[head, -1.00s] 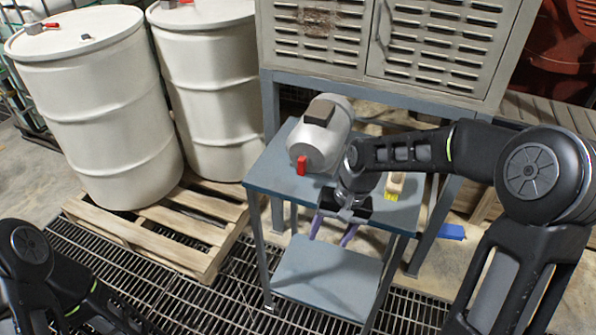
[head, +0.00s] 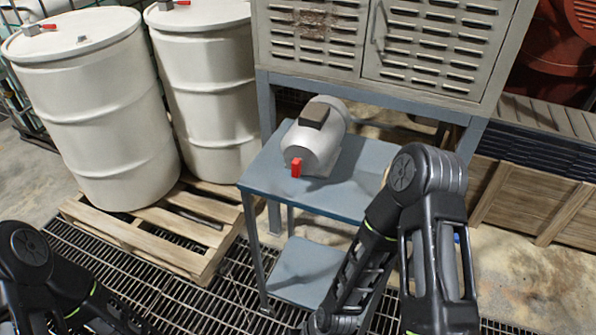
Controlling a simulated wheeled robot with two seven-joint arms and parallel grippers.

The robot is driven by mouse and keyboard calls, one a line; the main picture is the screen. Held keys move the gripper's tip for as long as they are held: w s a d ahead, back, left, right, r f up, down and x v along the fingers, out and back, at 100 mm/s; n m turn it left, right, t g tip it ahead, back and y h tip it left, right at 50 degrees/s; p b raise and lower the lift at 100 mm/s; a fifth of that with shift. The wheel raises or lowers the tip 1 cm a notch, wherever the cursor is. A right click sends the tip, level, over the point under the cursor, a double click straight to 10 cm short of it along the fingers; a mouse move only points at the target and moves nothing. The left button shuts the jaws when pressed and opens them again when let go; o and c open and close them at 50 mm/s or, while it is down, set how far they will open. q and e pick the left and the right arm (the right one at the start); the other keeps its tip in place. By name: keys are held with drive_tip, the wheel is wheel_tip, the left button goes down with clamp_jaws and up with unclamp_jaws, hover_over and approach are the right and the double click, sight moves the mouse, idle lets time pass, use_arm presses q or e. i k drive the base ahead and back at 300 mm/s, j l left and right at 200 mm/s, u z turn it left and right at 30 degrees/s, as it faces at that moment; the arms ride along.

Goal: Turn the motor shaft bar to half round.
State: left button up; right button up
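A grey motor (head: 318,140) with a dark box on top lies on the blue-grey table (head: 262,180). A red bar (head: 296,168) sits on its near end face and looks upright. Nothing touches the bar. My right arm is folded down at the front right of the table, and its gripper is hidden or below the picture's edge. My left arm is at the lower left, and its gripper is out of view.
Two white drums (head: 92,105) stand on a wooden pallet (head: 150,238) left of the table. A louvred metal cabinet (head: 400,50) rises behind it. The table has a lower shelf (head: 300,270). The tabletop around the motor's near end is clear.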

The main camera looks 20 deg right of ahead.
sight(297, 164)
drive_tip(key=k+l, duration=0.1)
drive_tip(key=l, duration=1.15)
drive_tip(key=k+l+u, duration=0.1)
drive_tip(key=l, duration=0.5)
drive_tip(key=k, duration=0.05)
